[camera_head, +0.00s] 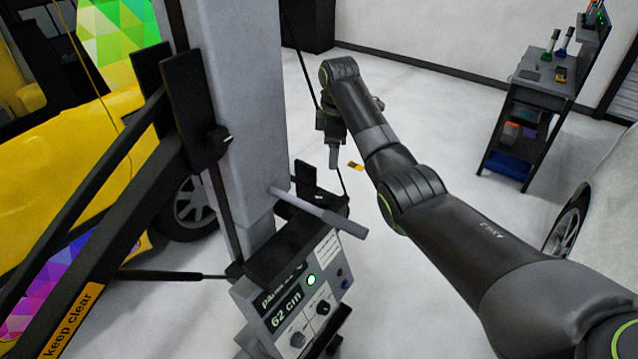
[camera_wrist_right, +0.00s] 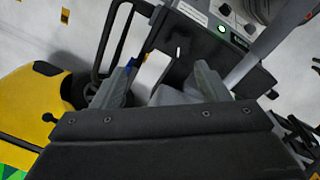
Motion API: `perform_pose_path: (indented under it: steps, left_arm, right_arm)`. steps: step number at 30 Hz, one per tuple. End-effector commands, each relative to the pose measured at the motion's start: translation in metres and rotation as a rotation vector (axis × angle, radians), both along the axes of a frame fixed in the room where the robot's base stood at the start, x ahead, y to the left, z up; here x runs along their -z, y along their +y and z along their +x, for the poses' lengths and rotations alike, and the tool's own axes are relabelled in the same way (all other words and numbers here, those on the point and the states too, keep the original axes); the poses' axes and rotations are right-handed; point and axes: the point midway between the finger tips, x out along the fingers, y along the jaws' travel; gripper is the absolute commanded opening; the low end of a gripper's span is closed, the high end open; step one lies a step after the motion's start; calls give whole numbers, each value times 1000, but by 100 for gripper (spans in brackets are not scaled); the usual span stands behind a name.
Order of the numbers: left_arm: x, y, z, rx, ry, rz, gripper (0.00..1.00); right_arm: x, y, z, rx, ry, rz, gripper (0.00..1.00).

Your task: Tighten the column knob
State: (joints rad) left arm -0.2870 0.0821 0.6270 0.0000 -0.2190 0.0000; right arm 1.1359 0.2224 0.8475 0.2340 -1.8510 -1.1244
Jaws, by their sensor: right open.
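The grey column (camera_head: 245,110) stands at left centre in the head view. A small dark knob (camera_head: 220,138) sits on the black bracket at its side. The control box (camera_head: 262,307) at its foot reads "62 cm" and has dark knobs (camera_head: 323,307). I cannot tell for sure which is the column knob. My right gripper (camera_head: 333,158) is to the right of the column, behind the box, apart from both knobs. In the right wrist view its jaws (camera_wrist_right: 163,75) are open, with the box's black top plate (camera_wrist_right: 195,45) beyond. My left gripper is out of view.
A grey lever (camera_head: 325,212) sticks out above the control box. Black bars with a "keep clear" label (camera_head: 72,318) and a yellow car (camera_head: 110,130) fill the left. A tool cart (camera_head: 540,95) stands at back right.

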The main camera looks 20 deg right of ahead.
Motion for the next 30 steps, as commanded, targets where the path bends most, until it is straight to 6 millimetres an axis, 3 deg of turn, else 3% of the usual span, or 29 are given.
perform_pose_path:
  steps: [1, 5, 11, 18, 22, 30]
  left_arm:
    - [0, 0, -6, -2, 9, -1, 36]
    - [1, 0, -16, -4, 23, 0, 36]
    - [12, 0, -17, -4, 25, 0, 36]
    - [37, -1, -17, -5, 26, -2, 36]
    - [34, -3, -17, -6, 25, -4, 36]
    - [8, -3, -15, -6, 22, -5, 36]
  right_arm:
    - [-12, 10, -5, -48, 33, 0, 68]
    - [-30, 24, -15, -131, 99, 0, 68]
    - [-24, 27, -19, -156, 121, 1, 68]
    - [4, 27, -19, -154, 120, 1, 68]
    - [30, 27, -19, -153, 121, 1, 68]
    - [86, 27, -20, -152, 124, 1, 68]
